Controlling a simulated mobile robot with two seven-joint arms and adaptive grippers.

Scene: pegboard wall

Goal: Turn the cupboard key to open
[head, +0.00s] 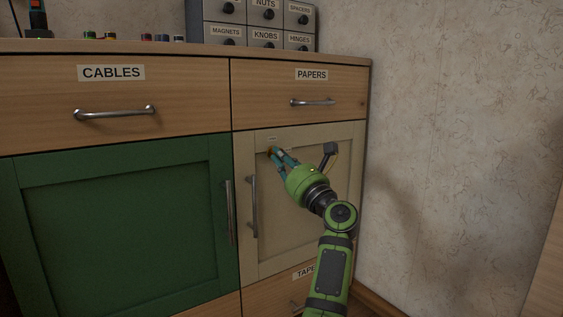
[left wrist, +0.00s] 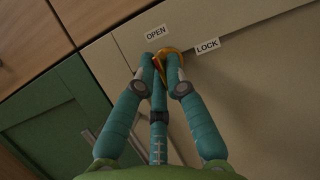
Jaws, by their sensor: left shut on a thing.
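The beige cupboard door (head: 299,230) stands closed below the PAPERS drawer. Near its top left, my left gripper (head: 273,152) has its fingertips at the lock. In the left wrist view its fingers (left wrist: 159,59) are shut on the brass-coloured key, which they mostly hide. A brass rim of the lock (left wrist: 173,50) shows behind the fingertips. An OPEN label (left wrist: 155,33) and a LOCK label (left wrist: 207,46) are on the door beside it. The exact angle of the key cannot be told. My right gripper is not in view.
The beige door's vertical handle (head: 252,206) is just left of and below my gripper. A green door (head: 120,225) with its own handle (head: 230,212) is to the left. The PAPERS drawer handle (head: 312,102) sticks out above. A bare wall (head: 460,150) is to the right.

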